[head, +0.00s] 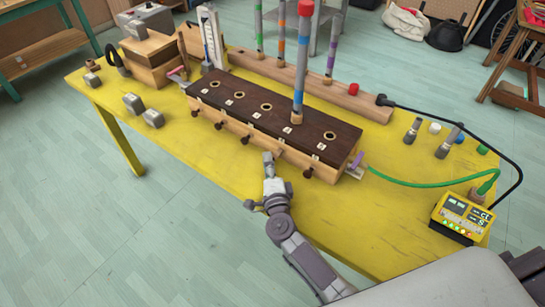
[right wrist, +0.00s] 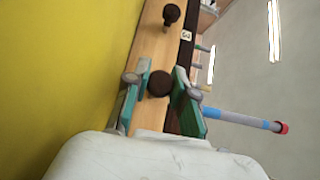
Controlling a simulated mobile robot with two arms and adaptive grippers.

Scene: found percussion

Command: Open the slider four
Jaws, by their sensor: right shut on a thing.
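A long wooden box (head: 230,128) with a dark top (head: 262,105) lies on the yellow table, with several dark slider knobs along its front. My right gripper (head: 269,156) is at the box front, at the fourth knob from the left (head: 279,152). In the right wrist view, the green-sided fingers of the right gripper (right wrist: 160,90) are shut around a dark round knob (right wrist: 159,82). Another knob (right wrist: 171,14) beyond it is free. How far the held slider is out is hard to tell. My left gripper is out of view.
A striped tube (head: 299,70) with a red cap stands upright from the box top. Grey weights (head: 133,103) lie on the yellow table (head: 200,165) at left. A yellow device (head: 461,217) with a green hose (head: 420,184) is at right. The table in front of the box is clear.

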